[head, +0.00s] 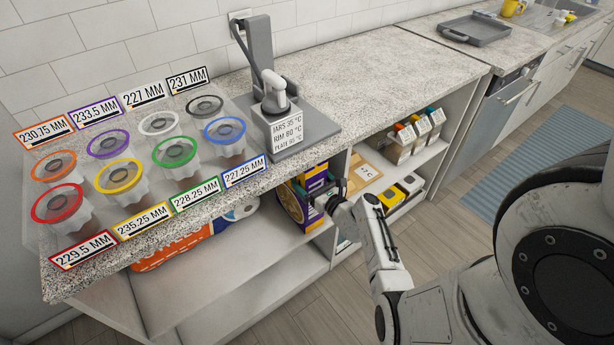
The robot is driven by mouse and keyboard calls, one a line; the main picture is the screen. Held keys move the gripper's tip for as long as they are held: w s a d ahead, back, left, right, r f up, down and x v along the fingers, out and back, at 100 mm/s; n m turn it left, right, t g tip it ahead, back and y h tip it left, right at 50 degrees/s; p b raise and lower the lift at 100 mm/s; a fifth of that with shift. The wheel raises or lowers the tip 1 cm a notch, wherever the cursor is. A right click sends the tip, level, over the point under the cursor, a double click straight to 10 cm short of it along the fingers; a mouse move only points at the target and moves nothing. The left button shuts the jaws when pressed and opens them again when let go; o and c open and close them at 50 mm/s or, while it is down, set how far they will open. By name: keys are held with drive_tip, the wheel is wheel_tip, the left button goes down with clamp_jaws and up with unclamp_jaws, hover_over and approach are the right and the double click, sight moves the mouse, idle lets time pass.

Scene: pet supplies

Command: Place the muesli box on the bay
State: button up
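A purple and yellow box (297,208), which may be the muesli box, is in the under-counter shelving near the upright divider. Its print is too small to read. My gripper (328,203) reaches in from the right and its end is at the box's right side. The fingers are small and partly hidden, so I cannot tell whether they are closed on the box. Another purple and yellow item (316,178) shows just behind. The left shelf bay (220,270) has a wide bare board. Which bay is meant is not marked.
An orange pack (172,247) and white rolls (240,211) sit at the back of the left bay. Jars (120,176) and a press (273,97) stand on the counter above.

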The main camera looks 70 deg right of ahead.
drive_tip(key=v, duration=0.9)
drive_tip(key=w+a+f+n+g+y, duration=0.1)
drive_tip(key=w+a+n+g+y, duration=0.1)
drive_tip(key=a+n+y, duration=0.8)
drive_tip(key=w+a+n+g+y, duration=0.3)
drive_tip(key=a+n+y, duration=0.2)
drive_tip(key=a+n, duration=1)
drive_tip(key=s+a+r+n+g+h, duration=0.2)
drive_tip(key=s+r+n+g, duration=0.1)
drive_tip(key=s+n, duration=0.3)
drive_tip(key=s+a+r+n+g+h, duration=0.3)
drive_tip(key=s+n+g, duration=0.3)
drive_tip(key=n, duration=0.5)
drive_tip(key=shift+r+h, duration=0.2)
drive_tip(key=shift+h, duration=0.1)
